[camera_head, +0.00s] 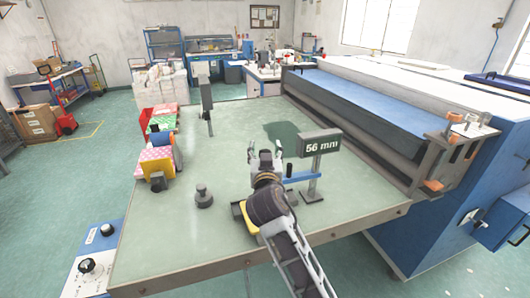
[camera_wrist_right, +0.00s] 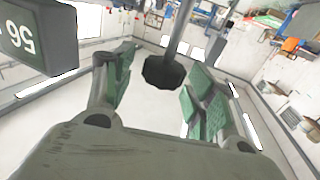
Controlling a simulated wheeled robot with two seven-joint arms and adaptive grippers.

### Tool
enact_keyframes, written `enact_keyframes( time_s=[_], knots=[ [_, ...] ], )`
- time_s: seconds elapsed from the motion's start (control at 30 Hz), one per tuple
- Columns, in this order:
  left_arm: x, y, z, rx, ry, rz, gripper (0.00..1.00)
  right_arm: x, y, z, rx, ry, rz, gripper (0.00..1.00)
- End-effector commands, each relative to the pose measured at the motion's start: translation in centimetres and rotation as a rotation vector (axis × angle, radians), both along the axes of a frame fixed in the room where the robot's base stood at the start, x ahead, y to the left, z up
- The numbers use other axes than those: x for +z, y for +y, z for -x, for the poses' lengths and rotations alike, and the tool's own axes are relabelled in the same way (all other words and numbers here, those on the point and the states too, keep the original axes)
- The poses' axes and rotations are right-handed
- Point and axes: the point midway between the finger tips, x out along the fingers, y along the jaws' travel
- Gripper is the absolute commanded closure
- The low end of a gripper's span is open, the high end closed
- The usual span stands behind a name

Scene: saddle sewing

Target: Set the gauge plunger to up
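The gauge is a stand with a dark sign reading 56 mm (camera_head: 320,143), a grey post and a blue bar (camera_head: 303,176), on the right of the green table. A short black cylinder (camera_head: 289,169) sits at the bar's left end. My right gripper (camera_head: 266,156) is just left of it, fingers pointing away from me. In the right wrist view the gripper (camera_wrist_right: 158,88) is open, its green-padded fingers well apart. A dark faceted knob (camera_wrist_right: 164,72) on a grey rod shows between them, with no visible contact. The left gripper is out of view.
A dark knobbed weight (camera_head: 204,197) stands left of my right arm, and a yellow piece (camera_head: 245,218) lies partly hidden beside the arm. A roller machine (camera_head: 380,105) borders the right. The table's centre-left is clear.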

Motion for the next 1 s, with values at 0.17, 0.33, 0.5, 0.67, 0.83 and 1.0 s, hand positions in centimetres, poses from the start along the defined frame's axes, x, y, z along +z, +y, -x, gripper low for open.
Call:
enact_keyframes(
  time_s=[0.17, 0.33, 0.5, 0.67, 0.83, 1.0],
  knots=[
    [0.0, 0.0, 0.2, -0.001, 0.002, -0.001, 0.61, -0.1, 0.0, 0.0, 0.000, 0.003, 0.001, 0.44],
    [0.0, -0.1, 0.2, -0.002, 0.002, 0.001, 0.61, -0.2, 0.0, 0.2, 0.000, 0.003, 0.001, 0.44],
    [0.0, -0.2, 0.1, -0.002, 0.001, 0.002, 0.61, -0.3, 0.0, 1.0, 0.000, 0.004, 0.002, 0.44],
    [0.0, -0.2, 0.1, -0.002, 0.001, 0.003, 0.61, -0.3, -0.1, 2.4, -0.001, 0.005, 0.001, 0.44],
    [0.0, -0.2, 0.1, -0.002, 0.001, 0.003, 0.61, -0.3, -0.1, 4.1, 0.001, 0.004, 0.001, 0.44],
    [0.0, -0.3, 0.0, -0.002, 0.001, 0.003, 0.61, -0.3, -0.1, 5.9, 0.000, 0.004, 0.000, 0.44]
  ],
)
